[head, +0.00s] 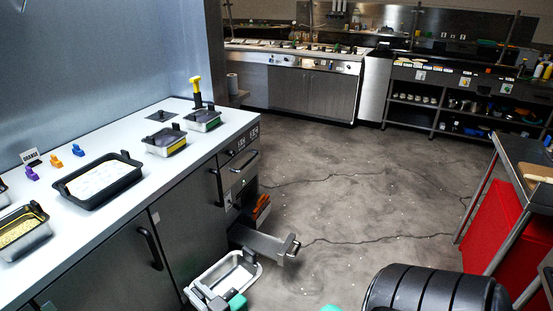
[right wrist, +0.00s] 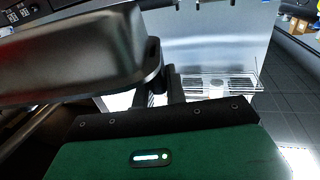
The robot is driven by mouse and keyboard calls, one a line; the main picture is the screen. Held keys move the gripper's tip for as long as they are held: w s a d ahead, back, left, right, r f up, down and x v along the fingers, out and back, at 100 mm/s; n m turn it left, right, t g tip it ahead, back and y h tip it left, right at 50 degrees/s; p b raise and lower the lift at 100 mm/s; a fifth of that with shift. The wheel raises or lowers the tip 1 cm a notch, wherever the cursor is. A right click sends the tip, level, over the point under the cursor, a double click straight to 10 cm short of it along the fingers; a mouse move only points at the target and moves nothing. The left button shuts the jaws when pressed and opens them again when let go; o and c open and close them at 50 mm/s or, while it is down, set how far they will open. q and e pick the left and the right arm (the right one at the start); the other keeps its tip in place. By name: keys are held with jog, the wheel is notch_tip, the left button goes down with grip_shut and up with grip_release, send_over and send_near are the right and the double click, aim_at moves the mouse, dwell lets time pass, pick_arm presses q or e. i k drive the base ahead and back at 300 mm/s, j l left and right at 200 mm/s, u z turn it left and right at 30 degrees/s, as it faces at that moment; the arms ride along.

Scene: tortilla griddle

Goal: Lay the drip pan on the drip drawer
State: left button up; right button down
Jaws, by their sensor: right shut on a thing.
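The drip pan (head: 237,268), a shallow silver metal pan with a dark grip piece at its near end, is in the lower middle of the head view. My right gripper (head: 212,299), with a teal body, is shut on that near end. The pan hangs in front of the counter, just nearer than the drip drawer. In the right wrist view the pan (right wrist: 75,55) fills the upper left beside the fingers (right wrist: 165,92). The drip drawer (head: 265,242) is a metal drawer pulled out low from the counter; no pan shows on it. My left gripper is not in view.
The white counter (head: 120,200) holds a black-rimmed tray (head: 98,180) and small food pans (head: 164,142). An orange-topped item (head: 262,204) sits just above the drawer. A red cabinet (head: 490,230) stands at right. The floor (head: 340,190) between is clear.

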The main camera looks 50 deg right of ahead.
aim_at(251, 240)
jog(key=z, duration=1.55)
jog(key=i+l+z, duration=0.2)
jog(key=z, duration=0.3)
jog(key=i+z, duration=0.45)
jog(key=i, duration=1.45)
jog(key=i+l, duration=0.1)
jog(key=i, duration=1.35)
jog(key=i+u, duration=0.45)
jog(key=i, duration=0.3)
jog(key=i+l+u, duration=0.15)
jog(key=i+u, duration=0.25)
jog(key=i, duration=0.3)
jog(key=i+u, duration=0.2)
jog(key=u, duration=0.2)
jog(key=i+u, duration=0.2)
jog(key=u, duration=0.25)
jog(key=i+l+u, duration=0.1)
jog(key=u, duration=0.3)
jog(key=i+l+u, duration=0.2)
jog(key=u, duration=0.2)
jog(key=i+u, duration=0.1)
jog(key=u, duration=2.7)
